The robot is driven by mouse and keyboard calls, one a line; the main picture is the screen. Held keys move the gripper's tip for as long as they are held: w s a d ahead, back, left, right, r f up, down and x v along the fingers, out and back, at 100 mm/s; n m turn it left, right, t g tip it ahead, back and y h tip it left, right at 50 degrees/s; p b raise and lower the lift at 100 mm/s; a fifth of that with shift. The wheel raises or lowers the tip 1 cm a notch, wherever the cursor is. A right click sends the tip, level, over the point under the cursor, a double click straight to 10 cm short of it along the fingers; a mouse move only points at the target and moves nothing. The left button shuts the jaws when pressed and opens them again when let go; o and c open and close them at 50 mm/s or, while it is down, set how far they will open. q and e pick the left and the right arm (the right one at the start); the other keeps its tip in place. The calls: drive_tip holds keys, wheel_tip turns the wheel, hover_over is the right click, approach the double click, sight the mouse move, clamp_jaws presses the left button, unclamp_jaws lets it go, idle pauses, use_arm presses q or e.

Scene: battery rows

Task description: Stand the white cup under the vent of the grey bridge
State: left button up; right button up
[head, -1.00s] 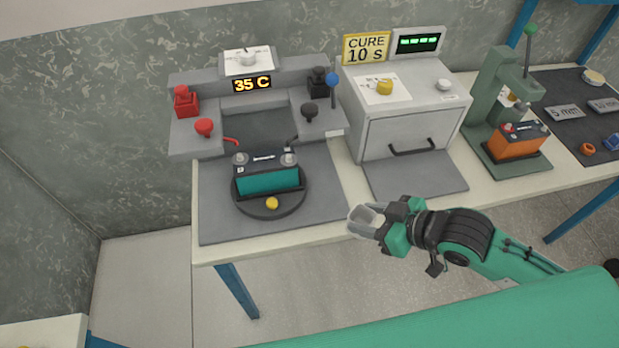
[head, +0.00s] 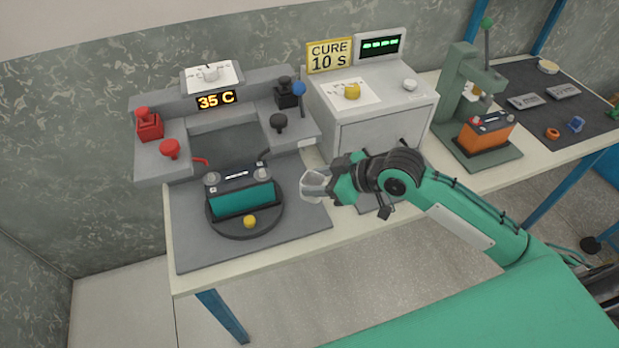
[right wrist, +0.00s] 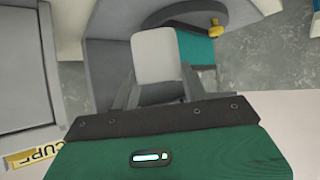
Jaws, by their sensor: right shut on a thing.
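The white cup (right wrist: 158,55) is between the fingers of my right gripper (right wrist: 157,88) in the right wrist view. In the head view the cup (head: 312,184) shows small and pale at the right gripper (head: 314,190), which is shut on it and held at the right edge of the grey mat. The grey bridge (head: 228,102), with a 35 C display, red and black knobs and a blue ball, stands at the back left, left of and beyond the gripper. I cannot make out its vent. My left gripper is not in view.
A teal battery (head: 241,199) sits on a dark turntable (head: 228,229) with a yellow knob, left of the gripper. A grey curing oven (head: 385,125) stands behind my right arm. An orange battery (head: 485,137) is in a green press farther right.

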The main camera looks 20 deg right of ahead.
sight(310, 182)
drive_tip(key=w+f, duration=0.1)
drive_tip(key=w, duration=0.2)
drive_tip(key=w+f+p, duration=0.1)
drive_tip(key=w, duration=0.1)
drive_tip(key=shift+w+a+f, duration=0.15)
drive_tip(key=shift+w+f, duration=0.05)
drive_tip(key=shift+f, duration=0.1)
wheel_tip(310, 182, down, 4)
drive_tip(key=shift+r, duration=0.1)
drive_tip(key=shift+w+p, duration=0.25)
drive_tip(key=shift+p, duration=0.15)
drive_tip(key=shift+w+f, duration=0.1)
drive_tip(key=shift+f, duration=0.2)
drive_tip(key=o, duration=0.5)
drive_tip(key=shift+f, duration=0.15)
drive_tip(key=o, duration=0.5)
drive_tip(key=shift+c, duration=0.2)
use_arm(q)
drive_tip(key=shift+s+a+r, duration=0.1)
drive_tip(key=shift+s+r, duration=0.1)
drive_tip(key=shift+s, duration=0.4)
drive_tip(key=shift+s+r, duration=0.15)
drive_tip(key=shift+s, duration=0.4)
